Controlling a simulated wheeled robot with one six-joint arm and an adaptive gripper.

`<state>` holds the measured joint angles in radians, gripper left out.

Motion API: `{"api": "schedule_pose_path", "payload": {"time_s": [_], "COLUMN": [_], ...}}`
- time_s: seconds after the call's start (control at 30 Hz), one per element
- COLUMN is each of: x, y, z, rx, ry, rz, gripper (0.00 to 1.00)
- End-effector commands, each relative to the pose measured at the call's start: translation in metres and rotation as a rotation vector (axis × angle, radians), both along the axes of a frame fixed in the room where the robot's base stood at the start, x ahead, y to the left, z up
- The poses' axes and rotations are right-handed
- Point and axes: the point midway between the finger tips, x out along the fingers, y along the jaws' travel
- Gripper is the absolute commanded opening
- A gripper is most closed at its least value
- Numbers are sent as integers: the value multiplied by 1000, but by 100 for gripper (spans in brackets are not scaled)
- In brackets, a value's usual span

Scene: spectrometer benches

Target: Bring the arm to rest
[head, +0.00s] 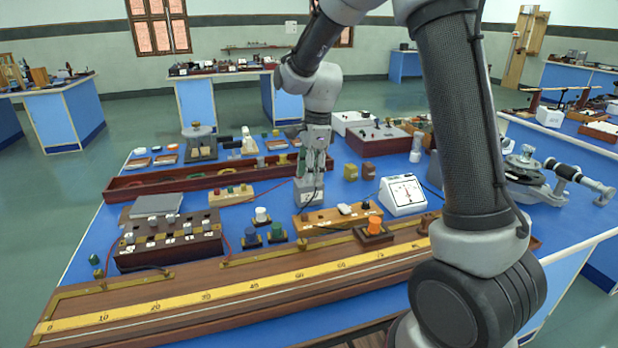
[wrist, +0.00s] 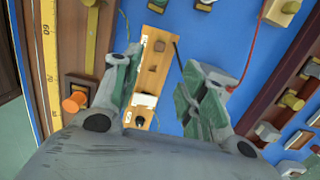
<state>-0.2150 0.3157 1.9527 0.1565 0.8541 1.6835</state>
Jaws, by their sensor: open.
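My gripper (head: 313,168) hangs from the arm over the middle of the blue bench, its fingers pointing down. In the wrist view my gripper (wrist: 160,68) shows two grey-green fingers spread apart, with nothing between them.
A long scale board (head: 200,306) runs along the front edge. An orange knob (head: 375,224) and a white meter (head: 403,196) stand right of the gripper. A dark resistance box (head: 168,240) stands left. Little bench is clear.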

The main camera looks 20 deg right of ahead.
Motion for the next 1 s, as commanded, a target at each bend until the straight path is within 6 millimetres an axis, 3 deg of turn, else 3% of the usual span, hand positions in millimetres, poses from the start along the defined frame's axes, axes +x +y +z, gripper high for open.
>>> {"api": "schedule_pose_path", "payload": {"time_s": [0.27, 0.43, 0.57, 0.8, 1.0], "x": [0, -13, -48, -130, -201], "y": [0, -5, -17, -61, -96], "z": [0, -7, -7, 46, 84], "rx": [0, -8, -10, -36, -123], "ry": [-7, -6, 12, -76, -172], "rz": [63, 386, 729, 1305, 1583], "gripper": [42, 42, 42, 42, 42]}}
